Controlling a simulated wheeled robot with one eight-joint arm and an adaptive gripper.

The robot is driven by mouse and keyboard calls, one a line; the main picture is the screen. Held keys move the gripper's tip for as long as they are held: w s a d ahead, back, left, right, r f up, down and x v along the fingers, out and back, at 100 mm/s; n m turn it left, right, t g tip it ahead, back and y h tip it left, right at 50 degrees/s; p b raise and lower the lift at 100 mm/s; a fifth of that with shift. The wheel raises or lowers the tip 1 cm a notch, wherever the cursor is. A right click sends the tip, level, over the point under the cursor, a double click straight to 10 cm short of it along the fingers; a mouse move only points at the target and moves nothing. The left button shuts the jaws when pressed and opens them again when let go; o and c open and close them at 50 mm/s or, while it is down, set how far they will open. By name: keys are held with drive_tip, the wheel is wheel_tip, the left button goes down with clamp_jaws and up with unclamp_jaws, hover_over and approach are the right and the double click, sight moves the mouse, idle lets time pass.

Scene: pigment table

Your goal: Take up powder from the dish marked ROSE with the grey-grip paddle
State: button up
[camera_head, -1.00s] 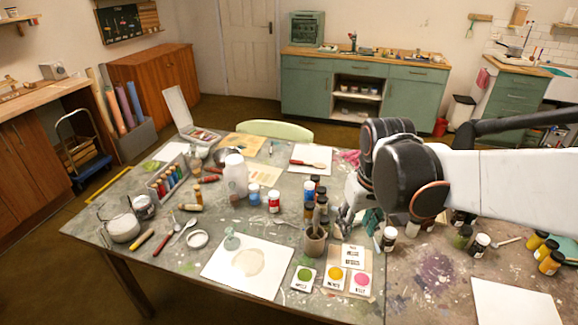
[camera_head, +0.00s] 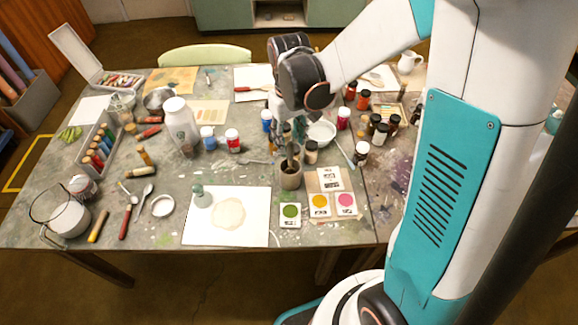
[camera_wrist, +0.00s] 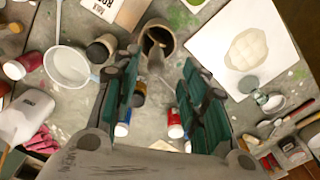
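My gripper (camera_head: 289,138) is open above a brown pot (camera_head: 289,179); in the wrist view its two teal fingers (camera_wrist: 157,95) stand apart on either side. A grey handle (camera_wrist: 156,62) stands in the pot (camera_wrist: 158,38) and rises between the fingers, with a visible gap to each; I cannot tell for sure that it is the grey-grip paddle. A card (camera_wrist: 103,8) reading MIX ROSE shows in the wrist view.
A white sheet with a beige patch (camera_head: 200,232) lies left of the squares, with a small glass bottle (camera_head: 201,196) on it. Jars (camera_head: 232,140) and a white bowl (camera_head: 321,132) crowd behind the pot. Several dark jars (camera_head: 380,134) stand to the right.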

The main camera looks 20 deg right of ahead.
sight(290, 143)
drive_tip(key=shift+w+d+f+b, duration=0.1)
drive_tip(key=shift+f+b, duration=0.55)
drive_tip(key=shift+f, duration=0.85)
drive_tip(key=shift+w+d+f+b, duration=0.1)
drive_tip(key=shift+f+b, duration=0.5)
drive_tip(key=shift+f, duration=0.9)
drive_tip(key=shift+r, duration=0.1)
drive_tip(key=shift+c, duration=0.2)
clamp_jaws()
